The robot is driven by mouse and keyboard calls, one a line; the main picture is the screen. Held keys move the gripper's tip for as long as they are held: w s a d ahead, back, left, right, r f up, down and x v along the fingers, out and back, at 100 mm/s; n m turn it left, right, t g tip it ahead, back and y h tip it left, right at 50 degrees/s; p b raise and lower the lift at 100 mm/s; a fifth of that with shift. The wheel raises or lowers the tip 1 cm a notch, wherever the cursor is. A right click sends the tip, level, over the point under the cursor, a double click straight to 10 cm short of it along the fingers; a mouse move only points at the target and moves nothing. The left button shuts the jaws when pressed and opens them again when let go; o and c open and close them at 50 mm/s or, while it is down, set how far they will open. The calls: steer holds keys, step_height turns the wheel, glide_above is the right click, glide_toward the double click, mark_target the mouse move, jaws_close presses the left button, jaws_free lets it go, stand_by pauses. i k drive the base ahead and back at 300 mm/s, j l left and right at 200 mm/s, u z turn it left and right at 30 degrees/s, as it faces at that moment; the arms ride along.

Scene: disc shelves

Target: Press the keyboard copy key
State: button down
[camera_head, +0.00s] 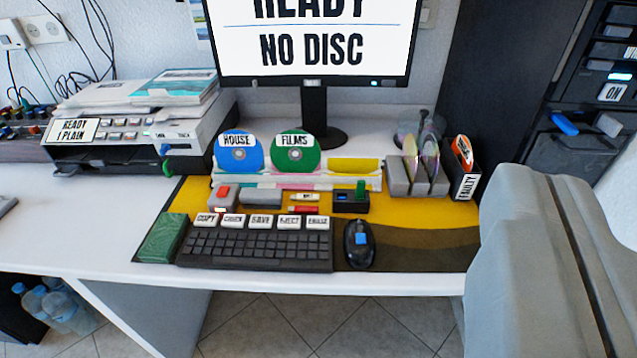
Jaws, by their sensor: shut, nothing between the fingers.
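The black keyboard (255,248) lies on the desk mat near the front edge of the desk. A row of white labelled keys stands along its back edge. The copy key (206,220), marked COPY, is the leftmost of them. To its right are a key that seems to read CHECK (232,221), a SAVE key (260,222), an EJECT key (289,223) and a last key (317,223) with a hard-to-read label. My gripper (548,178) is large and grey at the lower right. Its fingers are together and empty, well to the right of the keyboard in the picture.
A monitor (312,50) reads READY, NO DISC. Behind the keyboard stand HOUSE (238,155) and FILMS (295,155) discs and small boxes. A mouse (359,243) is right of the keyboard, a green box (162,238) left. A printer (130,138) stands at left.

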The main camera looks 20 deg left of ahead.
mark_target(203, 220)
steer(key=k+j+u, duration=0.1)
steer(key=k+u, duration=0.15)
steer(key=k, duration=0.15)
steer(key=k+j+u, duration=0.2)
steer(key=k, duration=0.2)
steer(key=k+j+u, duration=0.25)
steer(key=k, duration=0.1)
